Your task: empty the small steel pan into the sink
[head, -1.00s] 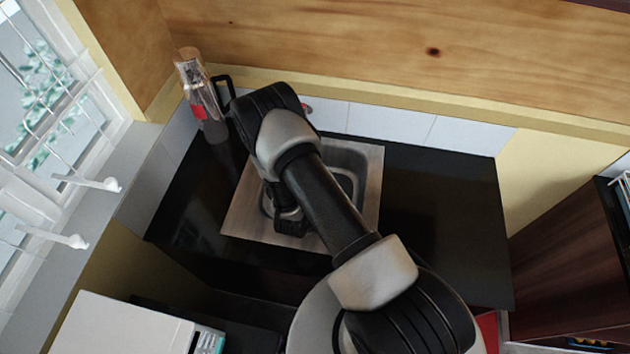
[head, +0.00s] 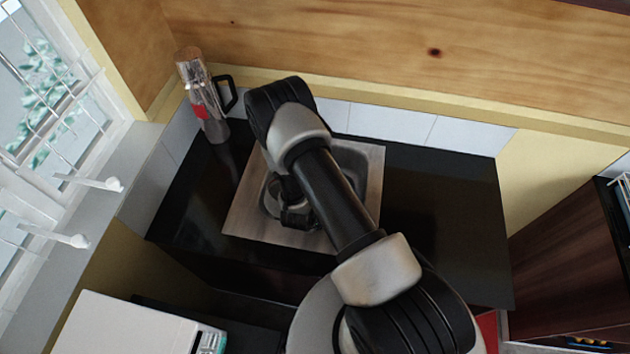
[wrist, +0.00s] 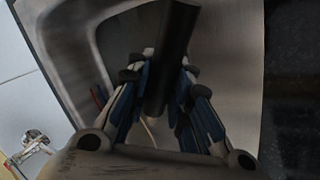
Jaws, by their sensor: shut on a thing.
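My gripper (head: 297,216) is over the sink (head: 373,190), largely behind my own arm in the head view. In the wrist view my gripper (wrist: 165,105) has its blue-padded fingers on both sides of a black handle (wrist: 176,45) and is shut on it. The handle runs up toward the top edge of that view. A grey rounded edge left of the gripper in the head view may be the small steel pan (head: 270,197). Most of the pan is hidden, so I cannot tell its tilt or what is in it. The sink's basin wall (wrist: 72,35) shows in the wrist view.
A flask with a black handle (head: 207,108) stands at the counter's back left corner. The black counter right of the sink (head: 440,190) is clear. A window with white handles (head: 90,182) is at left. A white appliance (head: 130,328) is at front left.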

